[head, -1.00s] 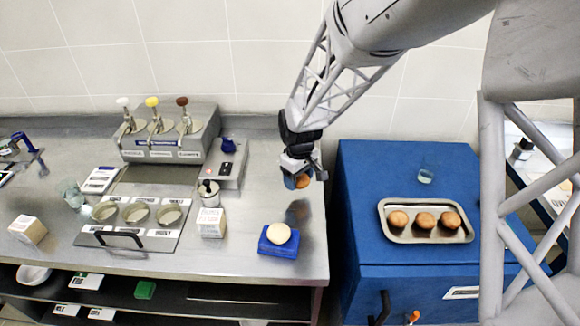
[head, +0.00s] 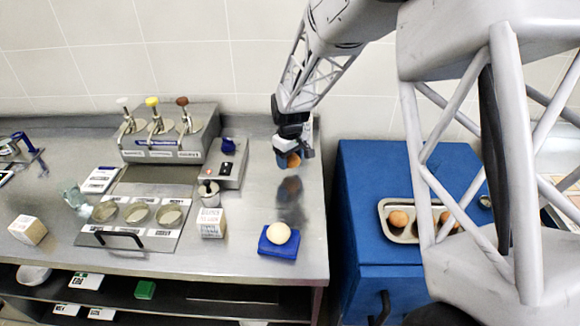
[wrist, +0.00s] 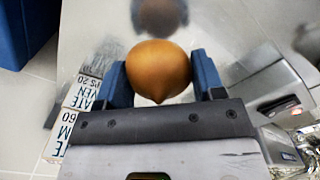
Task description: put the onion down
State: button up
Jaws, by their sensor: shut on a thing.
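The brown onion (wrist: 158,70) is held between the two blue fingers of my gripper (wrist: 160,82) in the wrist view. In the head view my gripper (head: 290,160) hangs above the right part of the steel counter (head: 255,205), with the onion (head: 293,160) partly showing at its tip. A dark reflection of the onion and gripper lies on the counter below, apart from them, so the onion appears to be in the air.
A pale round item (head: 279,233) sits on a blue block (head: 277,248) near the counter's front. A tray (head: 399,232) with brown round items stands on the blue cabinet (head: 365,170), partly hidden by my arm. A dispenser (head: 172,140) stands left. The counter below my gripper is clear.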

aim_at(290, 173)
jog(key=shift+f, duration=0.1)
jog(key=shift+f, duration=1.65)
jog(key=shift+f, duration=0.15)
jog(key=o, duration=1)
jog(key=shift+c, duration=0.2)
notch_tip(290, 173, up, 12)
jog(key=shift+r, duration=0.1)
jog(key=shift+s+r, duration=0.1)
jog(key=shift+r, duration=0.05)
